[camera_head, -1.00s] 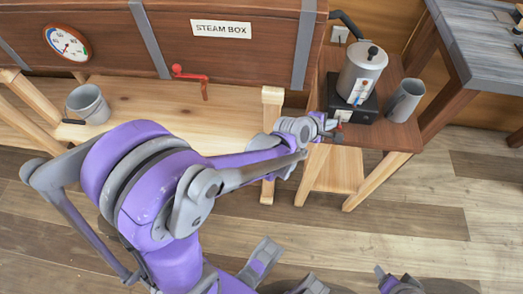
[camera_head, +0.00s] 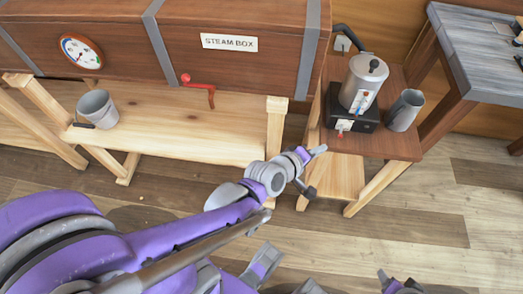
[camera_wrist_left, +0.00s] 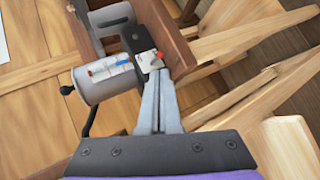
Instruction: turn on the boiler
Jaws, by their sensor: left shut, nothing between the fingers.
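The boiler (camera_head: 363,82) is a silver cylinder with a black knob on its lid. It stands on a black base (camera_head: 367,121) on a small wooden stand right of the steam box. A white switch plate with a red part (camera_head: 343,125) is on the base's front. In the left wrist view the boiler (camera_wrist_left: 97,87) lies tilted, with the switch plate (camera_wrist_left: 147,62) just beyond my fingertips. My left gripper (camera_head: 319,150) is shut and empty, apart from the base, below and left of the switch. It also shows in the left wrist view (camera_wrist_left: 160,75). My right gripper is not clearly seen.
The steam box (camera_head: 255,62) has a dial (camera_head: 82,50) and a red valve handle (camera_head: 198,88). A grey bucket (camera_head: 98,108) stands on the wooden bench at left. A grey jug (camera_head: 405,110) is close to the boiler's right. Floor in front of the stand is clear.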

